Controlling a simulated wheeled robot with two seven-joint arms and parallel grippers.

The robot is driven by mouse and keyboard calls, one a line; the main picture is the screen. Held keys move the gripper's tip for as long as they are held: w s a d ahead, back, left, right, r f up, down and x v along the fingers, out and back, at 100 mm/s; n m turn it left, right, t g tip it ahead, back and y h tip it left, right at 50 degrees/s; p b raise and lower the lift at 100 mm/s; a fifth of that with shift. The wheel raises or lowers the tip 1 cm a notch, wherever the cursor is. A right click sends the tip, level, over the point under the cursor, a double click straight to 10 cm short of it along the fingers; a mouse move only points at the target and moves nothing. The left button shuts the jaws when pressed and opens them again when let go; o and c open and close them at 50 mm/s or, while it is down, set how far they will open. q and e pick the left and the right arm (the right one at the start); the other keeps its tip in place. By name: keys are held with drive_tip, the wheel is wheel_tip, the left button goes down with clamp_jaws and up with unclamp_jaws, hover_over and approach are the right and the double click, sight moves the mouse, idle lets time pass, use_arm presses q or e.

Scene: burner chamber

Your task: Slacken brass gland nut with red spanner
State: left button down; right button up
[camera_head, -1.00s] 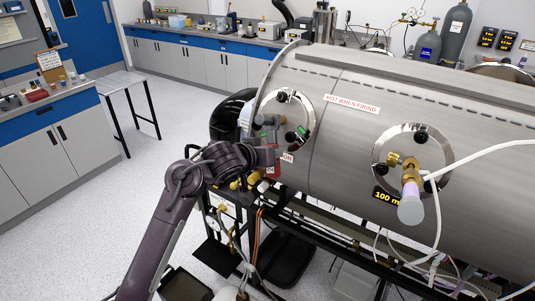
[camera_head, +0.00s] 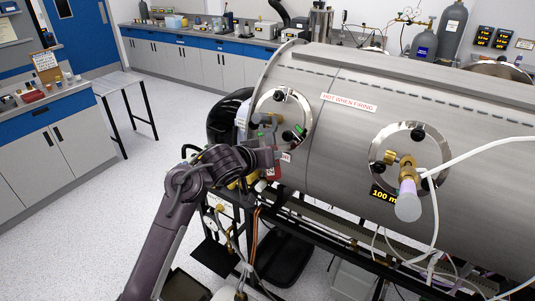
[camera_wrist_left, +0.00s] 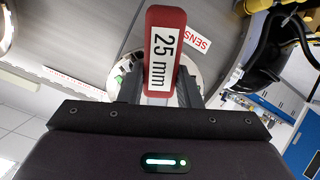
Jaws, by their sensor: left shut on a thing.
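My left gripper (camera_head: 262,160) is shut on the red spanner (camera_head: 277,170), just in front of the left round port of the steel chamber. In the left wrist view, the spanner's red handle (camera_wrist_left: 165,22) with a white "25 mm" label stands up between the fingers (camera_wrist_left: 160,98). Its working end is hard to make out. Brass fittings (camera_head: 405,160) stick out of the right port, with a pale tube below. I cannot make out a brass gland nut at the left port, where the gripper and spanner cover part of the view. My right gripper is not in view.
The steel chamber (camera_head: 345,140) fills the right side, with a "HOT WHEN FIRING" label. A white hose (camera_head: 480,155) runs to the right port. Below are a black frame, cables and pipes. A bench (camera_head: 45,120) and small table stand at the left, with open floor between.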

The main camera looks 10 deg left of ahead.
sight(271, 171)
use_arm(q)
drive_tip(key=shift+s+d+f+b, duration=0.25)
drive_tip(key=shift+s+f+b, duration=0.25)
drive_tip(key=shift+f, duration=0.35)
drive_tip(key=shift+s+d+f+b, duration=0.2)
drive_tip(key=shift+s+f+b, duration=0.15)
drive_tip(key=shift+s+f, duration=0.35)
drive_tip(key=shift+f, duration=0.1)
drive_tip(key=shift+s+a+r+p, duration=0.2)
drive_tip(key=shift+s+r+p, duration=0.2)
drive_tip(key=shift+p, duration=0.25)
drive_tip(key=shift+s+a+r+p, duration=0.2)
drive_tip(key=shift+s+r+p, duration=0.15)
drive_tip(key=shift+s+p, duration=0.25)
drive_tip(key=shift+s+a, duration=0.1)
drive_tip(key=shift+s, duration=0.15)
drive_tip(key=shift+v, duration=0.9)
